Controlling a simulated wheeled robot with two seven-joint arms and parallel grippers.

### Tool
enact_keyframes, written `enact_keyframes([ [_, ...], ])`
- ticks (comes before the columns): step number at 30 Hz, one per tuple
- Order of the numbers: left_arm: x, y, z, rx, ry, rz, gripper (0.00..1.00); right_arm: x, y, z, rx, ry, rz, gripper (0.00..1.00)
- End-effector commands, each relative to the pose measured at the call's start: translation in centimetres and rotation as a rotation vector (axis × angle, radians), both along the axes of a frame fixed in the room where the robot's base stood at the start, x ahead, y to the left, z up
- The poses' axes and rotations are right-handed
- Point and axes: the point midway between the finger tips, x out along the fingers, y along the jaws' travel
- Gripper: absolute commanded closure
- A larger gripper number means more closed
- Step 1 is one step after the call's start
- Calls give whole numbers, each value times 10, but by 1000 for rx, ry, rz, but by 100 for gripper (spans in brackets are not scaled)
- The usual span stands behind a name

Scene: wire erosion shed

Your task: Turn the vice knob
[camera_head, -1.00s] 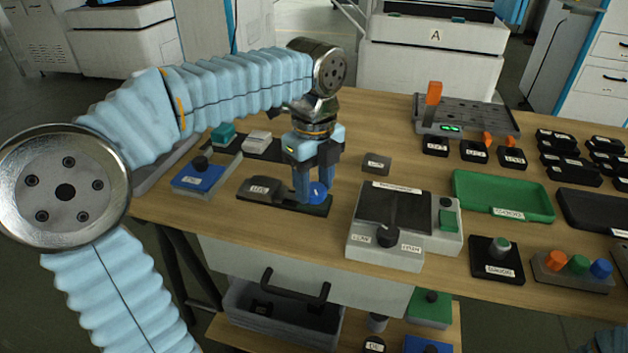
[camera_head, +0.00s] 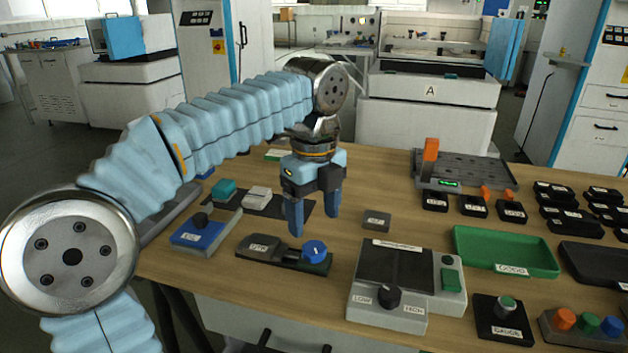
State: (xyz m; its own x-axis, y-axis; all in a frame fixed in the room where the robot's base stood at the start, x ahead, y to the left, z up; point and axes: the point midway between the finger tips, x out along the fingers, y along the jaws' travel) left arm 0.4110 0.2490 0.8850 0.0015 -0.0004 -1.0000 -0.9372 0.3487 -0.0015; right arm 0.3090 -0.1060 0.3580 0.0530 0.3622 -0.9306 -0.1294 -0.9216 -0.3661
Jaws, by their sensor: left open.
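A small dark vice (camera_head: 262,248) lies on the wooden bench, with a label on its left block. Its round blue knob (camera_head: 315,251) with a white mark sits at the right end and shows in full. My left gripper (camera_head: 315,225) hangs above and behind the vice, fingers pointing down. Its blue fingers are apart with nothing between them, and it is clear of the knob. My right gripper is not in view.
A grey box with a black dial (camera_head: 388,297) stands right of the vice. A blue box with a black knob (camera_head: 202,232) is to the left. A small grey block (camera_head: 377,220), a green tray (camera_head: 503,252) and a grey fixture with an orange lever (camera_head: 462,170) are also on the bench.

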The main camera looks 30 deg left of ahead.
Motion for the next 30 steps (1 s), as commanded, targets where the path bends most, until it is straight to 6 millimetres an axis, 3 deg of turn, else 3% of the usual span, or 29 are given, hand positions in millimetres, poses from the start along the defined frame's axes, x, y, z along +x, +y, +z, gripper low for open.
enact_keyframes([
  [6, 1, -1, 51, -2, -2, -1, 28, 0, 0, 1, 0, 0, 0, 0],
  [10, 1, 0, 67, 0, -1, -1, 28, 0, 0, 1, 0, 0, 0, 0],
  [15, 0, 0, 75, 0, 0, 0, 28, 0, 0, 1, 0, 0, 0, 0],
  [30, 0, 0, 75, 0, 0, 0, 28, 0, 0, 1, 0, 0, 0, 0],
])
